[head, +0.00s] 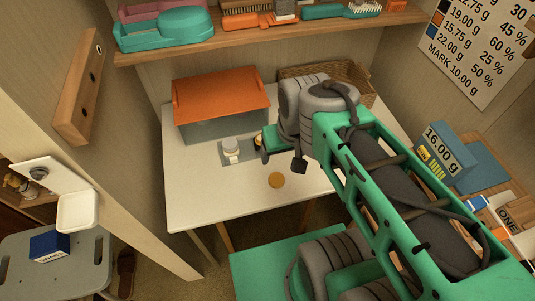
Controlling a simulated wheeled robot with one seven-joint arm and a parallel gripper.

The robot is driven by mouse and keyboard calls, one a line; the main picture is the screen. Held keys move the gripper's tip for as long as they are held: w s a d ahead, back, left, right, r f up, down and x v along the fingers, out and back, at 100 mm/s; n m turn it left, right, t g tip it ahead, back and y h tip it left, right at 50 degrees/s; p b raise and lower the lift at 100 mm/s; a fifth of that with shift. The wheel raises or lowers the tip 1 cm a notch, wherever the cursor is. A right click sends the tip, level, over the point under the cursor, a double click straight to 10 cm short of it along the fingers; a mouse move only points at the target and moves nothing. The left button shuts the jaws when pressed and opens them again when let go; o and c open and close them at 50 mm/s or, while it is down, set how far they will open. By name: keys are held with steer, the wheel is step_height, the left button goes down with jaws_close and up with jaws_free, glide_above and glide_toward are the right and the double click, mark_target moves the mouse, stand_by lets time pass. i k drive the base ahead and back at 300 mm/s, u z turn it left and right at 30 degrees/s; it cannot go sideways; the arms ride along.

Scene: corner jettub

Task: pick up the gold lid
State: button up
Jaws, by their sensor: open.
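The gold lid (277,180) is a small round disc lying flat on the white table (200,205), near its front edge. My gripper (281,160) is above the table, just behind the lid in the picture. Its two dark fingers are spread apart with nothing visible between them. The lid appears apart from the fingers, but the height of the gripper over the table is hard to tell.
A grey mat (224,153) with a small white-topped jar (231,146) lies left of my gripper. Behind stand an orange-topped box (222,98) and a wicker basket (365,88). A loaded shelf (270,33) hangs above. The table's front left is clear.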

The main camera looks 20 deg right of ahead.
mark_target(276, 179)
steer(key=z, duration=0.55)
steer(key=k, duration=1.3)
steer(key=u, duration=0.65)
steer(key=i, duration=1.25)
steer(key=u, duration=0.9)
